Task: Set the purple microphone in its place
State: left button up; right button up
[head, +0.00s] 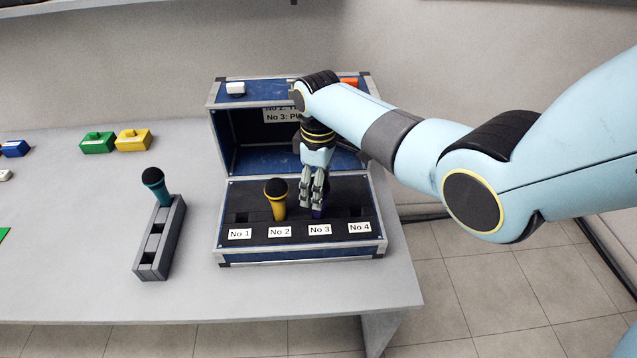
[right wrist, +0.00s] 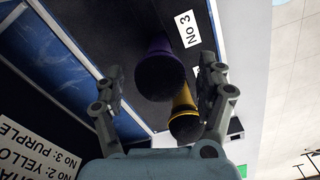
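The purple microphone (right wrist: 160,72) stands in the case's tray beside the label No 3, its dark head facing the right wrist camera. In the head view only a bit of its purple body (head: 318,213) shows below my right gripper (head: 312,203). In the right wrist view my right gripper (right wrist: 160,64) is open, with one finger on each side of the microphone and gaps between. The blue case (head: 300,245) stands open on the table, with slots labelled No 1 to No 4. My left gripper is not in view.
A yellow microphone (head: 277,205) stands at No 2, close to my right gripper. A grey holder (head: 152,262) to the left bears a teal microphone (head: 160,188). Green (head: 97,142) and yellow (head: 132,139) blocks lie farther left. The raised lid (head: 232,115) stands behind.

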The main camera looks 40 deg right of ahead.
notch_tip(320, 180, up, 12)
dwell(0.6)
dwell(0.4)
